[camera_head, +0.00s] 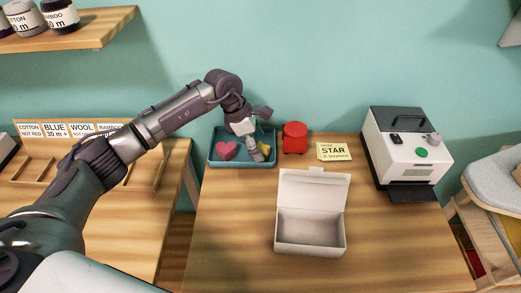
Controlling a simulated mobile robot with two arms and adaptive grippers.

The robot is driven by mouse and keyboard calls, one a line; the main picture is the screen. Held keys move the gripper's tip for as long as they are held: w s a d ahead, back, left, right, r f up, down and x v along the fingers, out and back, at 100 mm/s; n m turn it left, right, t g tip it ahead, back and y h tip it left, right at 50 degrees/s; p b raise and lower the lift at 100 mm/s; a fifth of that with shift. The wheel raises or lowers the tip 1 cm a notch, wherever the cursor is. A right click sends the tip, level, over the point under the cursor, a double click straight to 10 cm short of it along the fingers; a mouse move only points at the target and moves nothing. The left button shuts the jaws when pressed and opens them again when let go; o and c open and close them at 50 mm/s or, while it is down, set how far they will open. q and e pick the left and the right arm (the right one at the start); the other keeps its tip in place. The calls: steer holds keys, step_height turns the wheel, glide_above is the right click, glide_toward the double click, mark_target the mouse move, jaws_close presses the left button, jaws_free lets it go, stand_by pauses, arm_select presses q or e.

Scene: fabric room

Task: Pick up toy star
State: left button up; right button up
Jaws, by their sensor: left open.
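A yellow piece (265,149), which looks like the toy star, lies in the teal tray (213,161) at the back of the table. It is partly hidden by my gripper, so its full outline does not show. A pink heart (227,151) lies in the left part of the same tray. My left gripper (257,154) reaches down over the tray's right part, close to the yellow piece. It is open; I cannot tell whether it touches the piece. My right gripper is not in view.
A red object (294,137) and a STAR card (334,151) stand right of the tray. An open white box (310,246) is in front. A white machine (407,145) stands at right. The table (400,245) is clear around the box.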

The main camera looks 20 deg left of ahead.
arm_select(q)
steer(key=shift+f, duration=0.15)
steer(key=shift+s, duration=0.1)
steer(key=c, duration=0.9)
steer(key=shift+c, duration=0.2)
